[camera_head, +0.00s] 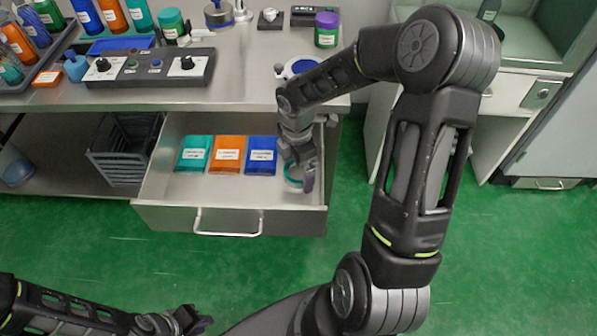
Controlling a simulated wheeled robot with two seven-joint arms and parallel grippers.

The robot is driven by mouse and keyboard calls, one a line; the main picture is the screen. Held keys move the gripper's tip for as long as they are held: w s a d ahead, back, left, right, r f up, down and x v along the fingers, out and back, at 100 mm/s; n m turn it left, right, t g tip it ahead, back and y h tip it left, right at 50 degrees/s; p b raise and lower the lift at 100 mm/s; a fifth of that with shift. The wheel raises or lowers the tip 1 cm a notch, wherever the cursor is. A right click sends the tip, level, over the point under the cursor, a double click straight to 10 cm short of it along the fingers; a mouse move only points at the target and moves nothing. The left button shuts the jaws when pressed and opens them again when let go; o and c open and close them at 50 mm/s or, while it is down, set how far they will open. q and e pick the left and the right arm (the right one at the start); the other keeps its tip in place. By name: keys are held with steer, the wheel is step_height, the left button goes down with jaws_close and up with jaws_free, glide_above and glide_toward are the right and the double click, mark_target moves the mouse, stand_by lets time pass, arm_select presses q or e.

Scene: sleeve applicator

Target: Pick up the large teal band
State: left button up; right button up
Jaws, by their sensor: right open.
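A teal ring-shaped band (291,183) lies in the right end of the open drawer (160,190), partly hidden behind my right gripper (302,177). My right gripper is open and points down into the drawer at the band. I cannot tell whether its fingers touch the band or stand around it. A flat teal labelled packet (196,142) lies further left in the drawer. My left gripper (198,323) is low at the bottom edge of the picture, away from the drawer; its jaw state is unclear.
An orange packet (229,142) and a blue packet (262,143) lie beside the teal one. The drawer's right wall and front are close to my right gripper. Above is the bench (235,100) with a control panel (150,67), jars and bottles. Green floor is clear in front.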

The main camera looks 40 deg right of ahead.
steer(key=shift+c, duration=0.5)
steer(key=c, duration=1.3)
steer(key=shift+r, duration=0.15)
steer(key=shift+c, duration=0.2)
step_height(320, 180, up, 18)
steer(key=p, duration=0.2)
step_height(320, 180, up, 3)
steer(key=p, duration=0.3)
